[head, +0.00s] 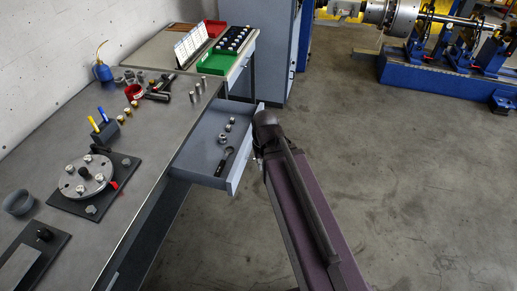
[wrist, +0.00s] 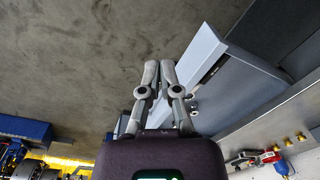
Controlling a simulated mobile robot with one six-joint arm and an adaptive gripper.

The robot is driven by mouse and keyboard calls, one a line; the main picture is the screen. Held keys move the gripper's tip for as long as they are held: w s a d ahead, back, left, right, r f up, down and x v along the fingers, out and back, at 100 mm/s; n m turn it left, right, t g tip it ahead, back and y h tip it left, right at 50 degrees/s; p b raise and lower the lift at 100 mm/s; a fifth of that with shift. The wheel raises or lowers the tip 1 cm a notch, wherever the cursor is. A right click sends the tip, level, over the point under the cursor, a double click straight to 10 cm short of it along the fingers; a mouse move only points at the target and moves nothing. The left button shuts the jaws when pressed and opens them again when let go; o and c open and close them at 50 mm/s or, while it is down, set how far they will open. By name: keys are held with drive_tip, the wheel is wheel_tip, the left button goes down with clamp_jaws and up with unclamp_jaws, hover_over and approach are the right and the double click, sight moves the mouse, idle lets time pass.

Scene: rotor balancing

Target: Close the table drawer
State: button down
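The table drawer (head: 210,150) is pulled out from under the workbench top (head: 112,150), past its edge. Inside it lie several small metal parts and a dark wrench-like tool (head: 225,162). Its pale front panel (head: 240,172) faces right, towards my arm. In the head view my wrist hides most of the gripper, close to the drawer front. In the wrist view the fingers of my gripper (wrist: 160,70) are together with tips almost touching, and nothing shows between the tips. The drawer front (wrist: 205,55) passes beside and behind the fingers; I cannot tell whether they touch it.
The bench holds a rotor plate (head: 85,177), a blue oil can (head: 103,70) and loose parts. A second table with a green tray (head: 218,62) and a grey cabinet (head: 262,45) stand behind. A blue machine (head: 440,80) is at the back right. The floor to the right is clear.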

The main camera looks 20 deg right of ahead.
drive_tip(key=w+d+f+m+t+y+b, duration=0.1)
drive_tip(key=w+d+f+m+y+b, duration=0.25)
drive_tip(key=w+f+m+b, duration=0.35)
drive_tip(key=w+d+f+m+t+y+b, duration=0.15)
drive_tip(key=w+f+m+y+b, duration=0.3)
drive_tip(key=b, duration=0.45)
drive_tip(key=w+d+f+m+t+y+b, duration=0.1)
drive_tip(key=w+d+m+t+y+b, duration=0.1)
drive_tip(key=d+m+b, duration=0.4)
drive_tip(key=w+d+f+m+t+y+b, duration=0.2)
drive_tip(key=w+d+m+t+y+b, duration=0.1)
drive_tip(key=d+m+b, duration=0.2)
drive_tip(key=d+b, duration=0.2)
drive_tip(key=d, duration=0.2)
drive_tip(key=shift+w+f+m, duration=0.15)
drive_tip(key=shift+f+m, duration=0.1)
drive_tip(key=shift+m, duration=0.1)
drive_tip(key=b+x, duration=0.3)
drive_tip(key=x, duration=1.1)
drive_tip(key=shift+r, duration=0.15)
drive_tip(key=shift+w, duration=0.1)
